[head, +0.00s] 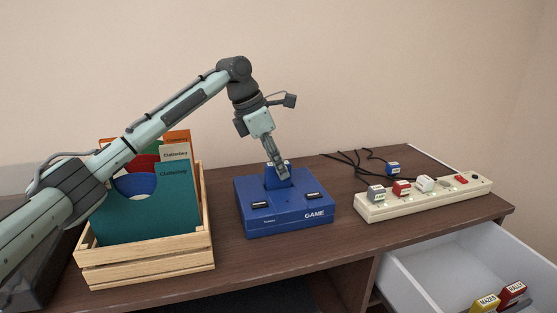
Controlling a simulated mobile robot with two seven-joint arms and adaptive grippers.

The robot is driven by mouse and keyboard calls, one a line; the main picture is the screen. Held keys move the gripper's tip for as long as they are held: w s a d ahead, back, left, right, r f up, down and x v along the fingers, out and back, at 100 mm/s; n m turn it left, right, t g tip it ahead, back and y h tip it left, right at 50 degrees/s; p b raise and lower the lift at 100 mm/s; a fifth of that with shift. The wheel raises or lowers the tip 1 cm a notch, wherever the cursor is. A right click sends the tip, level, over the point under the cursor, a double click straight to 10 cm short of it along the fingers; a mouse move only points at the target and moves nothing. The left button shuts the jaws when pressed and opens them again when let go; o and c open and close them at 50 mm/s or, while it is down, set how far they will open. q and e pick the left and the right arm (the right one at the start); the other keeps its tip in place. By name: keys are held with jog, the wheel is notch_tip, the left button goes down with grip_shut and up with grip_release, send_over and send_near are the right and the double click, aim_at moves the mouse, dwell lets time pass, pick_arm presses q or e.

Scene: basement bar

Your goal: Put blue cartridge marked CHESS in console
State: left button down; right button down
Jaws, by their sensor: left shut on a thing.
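The blue game console (290,217) stands on the dark wooden cabinet top, with GAME on its front. A blue cartridge (277,177) stands upright at the console's top slot. Its label is mostly hidden by the fingers, so I cannot read it. My left gripper (279,168) points down from above and is shut on the cartridge's upper end. The cartridge's lower edge meets the console top; I cannot tell how deep it sits. My right gripper is not in view.
A wooden crate (150,265) with upright record sleeves stands left of the console. A power strip (425,198) with several plugs and black cables lies to the right. An open white drawer (450,265) at lower right holds a yellow MAZES cartridge (485,304) and a red RALLY cartridge (512,293).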

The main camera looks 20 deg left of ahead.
pick_arm(q)
jog(key=shift+f, duration=0.55)
dwell(2.0)
jog(key=c, duration=1.3)
grip_release()
jog(key=v, duration=1.2)
jog(key=shift+f, duration=0.1)
